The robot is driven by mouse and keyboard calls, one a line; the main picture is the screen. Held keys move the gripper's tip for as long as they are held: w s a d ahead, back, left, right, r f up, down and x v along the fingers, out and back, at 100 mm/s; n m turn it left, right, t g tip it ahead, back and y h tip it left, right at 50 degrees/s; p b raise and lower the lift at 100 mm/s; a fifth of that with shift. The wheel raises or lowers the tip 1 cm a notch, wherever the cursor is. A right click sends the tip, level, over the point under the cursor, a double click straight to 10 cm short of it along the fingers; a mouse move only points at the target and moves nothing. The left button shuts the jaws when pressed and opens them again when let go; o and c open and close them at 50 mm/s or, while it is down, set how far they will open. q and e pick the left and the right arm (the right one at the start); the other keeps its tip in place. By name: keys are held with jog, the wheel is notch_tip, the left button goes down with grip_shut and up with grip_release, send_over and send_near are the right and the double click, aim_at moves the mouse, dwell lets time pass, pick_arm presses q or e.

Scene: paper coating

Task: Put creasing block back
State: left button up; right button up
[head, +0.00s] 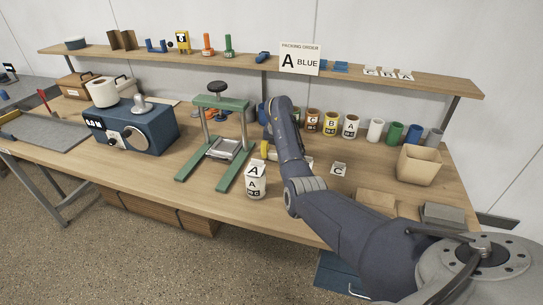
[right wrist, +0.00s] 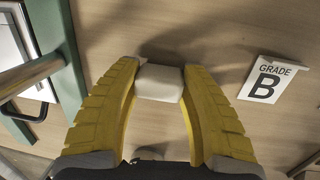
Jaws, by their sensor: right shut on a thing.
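My right gripper (right wrist: 159,88) has yellow fingers shut on a small off-white block, which I take to be the creasing block (right wrist: 160,78). The block sits between the fingertips, with wooden tabletop and a soft shadow behind it. Its height above the table is hard to tell. In the head view my right arm reaches over the bench to just right of the green press (head: 218,140). There the forearm hides most of the gripper, with only a bit of yellow finger showing, and the block cannot be made out. My left gripper is not in view.
A "Grade B" card (right wrist: 270,80) lies right of the gripper. A white "A" container (head: 256,180) stands before the press. Several cups line the back, beside a tan bin (head: 418,165). A tan block (head: 376,198) and a grey block (head: 442,214) lie at front right.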

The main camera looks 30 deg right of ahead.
jog(key=shift+f, duration=0.15)
jog(key=o, duration=1)
notch_tip(320, 180, up, 12)
jog(key=s, duration=0.1)
jog(key=shift+s, duration=0.4)
